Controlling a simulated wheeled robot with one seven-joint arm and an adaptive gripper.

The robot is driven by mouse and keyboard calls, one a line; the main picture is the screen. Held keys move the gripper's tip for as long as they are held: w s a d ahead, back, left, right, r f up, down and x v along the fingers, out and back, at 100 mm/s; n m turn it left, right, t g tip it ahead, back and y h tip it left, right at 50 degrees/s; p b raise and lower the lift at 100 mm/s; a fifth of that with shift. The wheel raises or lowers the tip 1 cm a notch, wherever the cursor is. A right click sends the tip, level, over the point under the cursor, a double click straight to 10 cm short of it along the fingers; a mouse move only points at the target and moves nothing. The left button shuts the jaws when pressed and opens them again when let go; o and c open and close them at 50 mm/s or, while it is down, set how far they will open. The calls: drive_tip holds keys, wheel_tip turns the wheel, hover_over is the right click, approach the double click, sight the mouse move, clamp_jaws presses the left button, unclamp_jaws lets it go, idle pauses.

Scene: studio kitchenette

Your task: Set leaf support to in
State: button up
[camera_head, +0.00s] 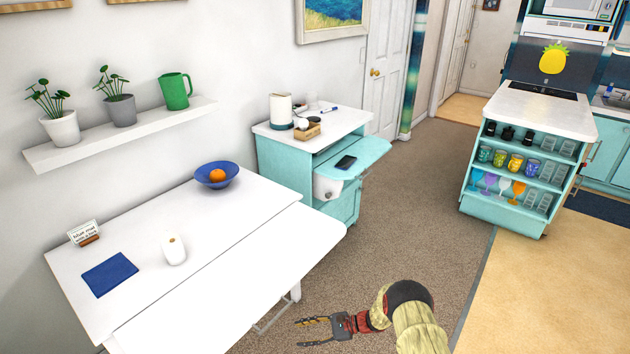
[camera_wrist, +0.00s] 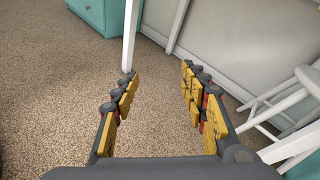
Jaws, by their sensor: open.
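The white table (camera_head: 165,215) stands along the wall at the left in the head view. Its front leaf (camera_head: 235,275) is up, level with the top. Under the leaf's right end a white leg-like part (camera_head: 296,291) shows, probably the leaf support; most of it is hidden by the leaf. In the wrist view a white upright (camera_wrist: 131,35) stands ahead, just beyond the left fingertip; I cannot tell surely whether it is the support or a table leg. My gripper (camera_head: 299,333) is open and empty, low beside the leaf's right end. It also shows in the wrist view (camera_wrist: 160,72).
A white stool (camera_wrist: 290,105) stands at the right in the wrist view. A teal cabinet (camera_head: 285,160) is beyond the table. On the table are a blue bowl (camera_head: 217,176), a blue mat (camera_head: 110,274) and a white object (camera_head: 174,249). Carpet (camera_head: 400,220) to the right is clear.

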drive_tip(key=s+d+r+n+t+h+p, duration=0.2)
drive_tip(key=s+d+r+n+h, duration=0.2)
drive_tip(key=s+d+r, duration=0.3)
drive_tip(key=s+d+r+n+t+h+p, duration=0.1)
drive_tip(key=s+d+r+n+h, duration=0.4)
drive_tip(key=s+r, duration=1.2)
drive_tip(key=s+d+r+n+t+h+p, duration=0.2)
drive_tip(key=s+d+r+n+h, duration=0.3)
drive_tip(key=r, duration=3.1)
drive_tip(key=s+d+p, duration=0.1)
drive_tip(key=s+d, duration=0.4)
drive_tip(key=s, duration=0.2)
drive_tip(key=shift+s+d+r+n+t+p, duration=0.15)
drive_tip(key=shift+d+r+n+t+p, duration=0.15)
drive_tip(key=shift+d, duration=0.1)
